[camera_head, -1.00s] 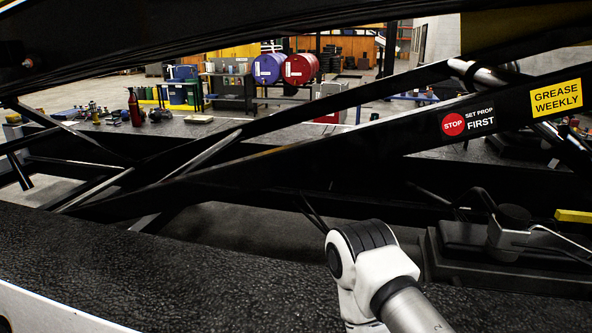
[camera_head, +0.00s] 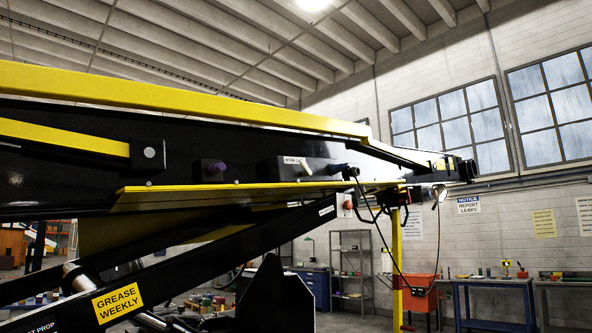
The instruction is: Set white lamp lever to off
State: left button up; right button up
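A small pale lever (camera_head: 305,169) sits on a grey box beside a label that seems to read "WORK L...", on the black side of the loader boom. It looks like the white lamp lever, and it leans up and to the left. The rest of the label is too small to read. A purple knob (camera_head: 213,168) is to its left and a dark blue knob (camera_head: 338,168) to its right. I recognise neither of my grippers in this view, and nothing touches the lever.
A yellow-edged ledge (camera_head: 240,187) runs just under the controls. Black cables (camera_head: 372,225) hang at the boom's right end near a yellow post (camera_head: 396,250). A dark shape (camera_head: 265,298) at the bottom is unclear. An orange bin (camera_head: 418,292) and blue table (camera_head: 495,283) stand behind.

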aim_at(307, 171)
jog(key=i+l+u, duration=0.1)
jog(key=u, duration=0.5)
jog(key=i+l+u, duration=0.25)
jog(key=l, duration=0.25)
jog(key=l+u, duration=0.2)
jog(key=l, duration=0.25)
jog(key=i+l+u, duration=0.25)
jog(key=l, duration=0.3)
jog(key=l+u, duration=0.25)
jog(key=l, duration=1.4)
